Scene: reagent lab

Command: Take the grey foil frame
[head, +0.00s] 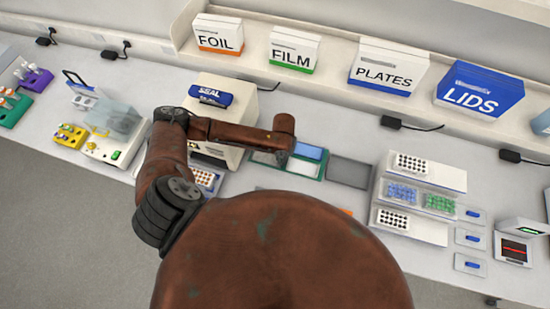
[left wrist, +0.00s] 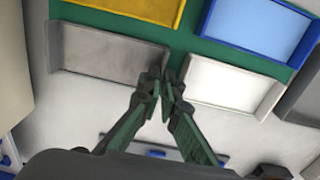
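The grey foil frame (left wrist: 108,58) is a shallow grey tray on the left of a green board (left wrist: 240,50) in the left wrist view. In the head view, part of the board (head: 322,166) shows beyond my left arm. My left gripper (left wrist: 164,82) has its fingertips close together at the frame's right wall, beside the white frame (left wrist: 225,84). I cannot tell whether they press on that wall or only stand around it. In the head view my left arm hides the gripper's fingers. My right gripper is in neither view.
A yellow frame (left wrist: 145,8) and a blue frame (left wrist: 256,28) share the board. A dark grey tray (head: 350,171) lies to its right. Behind stand a beige machine (head: 238,98) and a shelf with labelled boxes (head: 388,66). A clear rack (head: 425,190) stands farther right.

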